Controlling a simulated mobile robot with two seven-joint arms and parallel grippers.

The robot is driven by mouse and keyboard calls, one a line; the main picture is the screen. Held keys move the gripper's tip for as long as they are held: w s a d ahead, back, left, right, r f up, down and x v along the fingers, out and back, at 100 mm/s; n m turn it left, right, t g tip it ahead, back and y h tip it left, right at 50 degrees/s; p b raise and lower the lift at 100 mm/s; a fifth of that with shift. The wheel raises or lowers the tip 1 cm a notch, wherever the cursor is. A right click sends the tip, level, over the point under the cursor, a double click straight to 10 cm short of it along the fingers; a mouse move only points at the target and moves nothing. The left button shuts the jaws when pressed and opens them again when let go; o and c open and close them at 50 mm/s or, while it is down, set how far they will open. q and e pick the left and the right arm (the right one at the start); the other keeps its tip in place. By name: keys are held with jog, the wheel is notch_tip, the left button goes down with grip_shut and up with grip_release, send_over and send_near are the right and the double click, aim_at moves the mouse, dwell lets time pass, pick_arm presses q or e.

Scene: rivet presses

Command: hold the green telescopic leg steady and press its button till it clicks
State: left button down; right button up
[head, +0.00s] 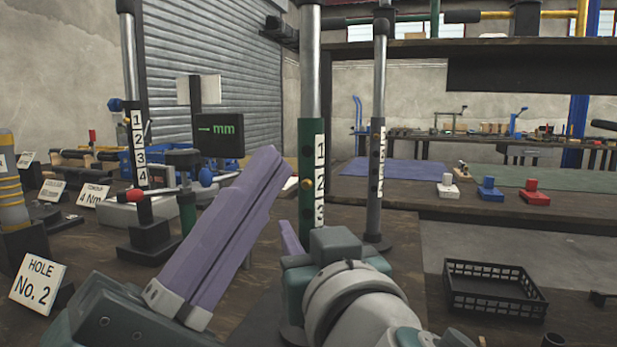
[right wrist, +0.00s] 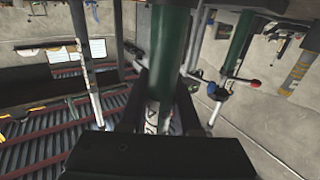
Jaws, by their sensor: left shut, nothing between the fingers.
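The green telescopic leg (head: 306,150) stands upright in the head view, with a steel inner tube above and a white number strip on its right side. A small brass button (head: 306,183) shows on its front. My left gripper (head: 276,165) is shut and empty, its purple fingers pointing up and right, with the tips just left of the leg near button height. My right gripper (head: 291,238) is low at the leg, one purple finger tip showing left of it. In the right wrist view the green leg (right wrist: 172,45) runs down between dark parts; whether the fingers grip it is hidden.
A grey telescopic leg (head: 375,180) stands right of the green one, a dark one (head: 137,140) to the left. A black crate (head: 495,290) sits at right.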

jog(key=o, duration=0.5)
jog(key=shift+s, duration=0.1)
